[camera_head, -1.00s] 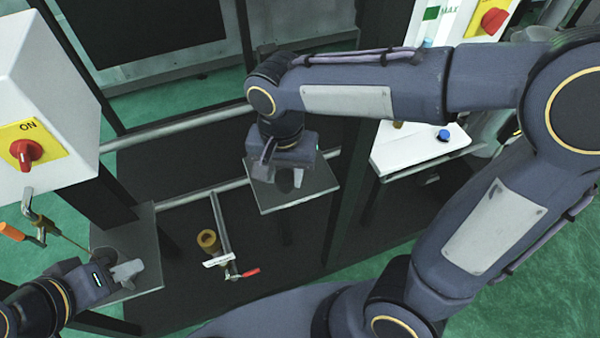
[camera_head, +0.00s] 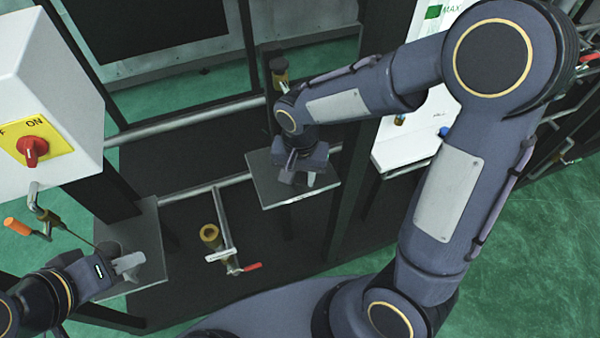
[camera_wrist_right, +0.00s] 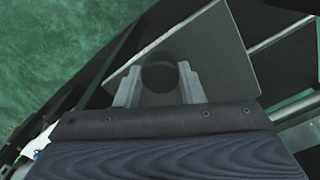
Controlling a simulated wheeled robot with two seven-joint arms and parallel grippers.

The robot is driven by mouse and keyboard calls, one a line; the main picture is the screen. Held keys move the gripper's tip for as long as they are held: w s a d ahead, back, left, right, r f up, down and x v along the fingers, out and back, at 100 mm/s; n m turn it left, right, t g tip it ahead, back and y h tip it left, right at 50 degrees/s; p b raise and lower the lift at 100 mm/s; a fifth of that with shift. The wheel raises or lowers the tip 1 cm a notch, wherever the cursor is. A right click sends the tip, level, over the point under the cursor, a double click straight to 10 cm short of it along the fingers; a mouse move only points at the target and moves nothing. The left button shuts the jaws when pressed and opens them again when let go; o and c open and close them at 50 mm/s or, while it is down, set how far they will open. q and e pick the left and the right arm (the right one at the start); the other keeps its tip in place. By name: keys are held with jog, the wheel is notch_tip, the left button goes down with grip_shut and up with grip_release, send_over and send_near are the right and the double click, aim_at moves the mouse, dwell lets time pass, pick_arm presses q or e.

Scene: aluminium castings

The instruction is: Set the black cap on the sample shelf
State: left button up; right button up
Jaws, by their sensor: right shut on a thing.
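The black cap (camera_wrist_right: 160,77) shows as a dark round thing between the two pale fingers of my right gripper (camera_wrist_right: 158,84), which is shut on it. In the head view, my right gripper (camera_head: 304,179) points down over a small grey plate, which looks like the sample shelf (camera_head: 265,190); the plate also shows in the wrist view (camera_wrist_right: 215,45). The cap is hidden by the gripper in the head view. I cannot tell whether the cap touches the plate. My left gripper (camera_head: 130,265) is at the left plate, beside a dark round piece (camera_head: 107,248); its finger gap is unclear.
A white box with a red switch (camera_head: 32,150) stands at the left. An orange-handled valve (camera_head: 20,228) is below it. A brass fitting (camera_head: 210,234) and a red-handled valve (camera_head: 240,268) sit between the plates. A white panel (camera_head: 405,145) is right of the shelf.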

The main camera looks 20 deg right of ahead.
aim_at(300, 178)
jog(key=shift+f, duration=0.15)
jog(key=o, duration=1)
jog(key=shift+c, duration=0.2)
notch_tip(300, 178, up, 12)
jog(key=s+d+n+t+y, duration=0.2)
jog(key=s+d, duration=0.1)
jog(key=s, duration=0.4)
jog(key=s+d+n+t+y, duration=0.1)
jog(key=s+d+n+t, duration=0.1)
jog(key=s, duration=0.5)
jog(key=shift+s+d+f+t+y, duration=0.2)
jog(key=shift+d+t+y, duration=0.2)
jog(key=shift+d+t, duration=0.45)
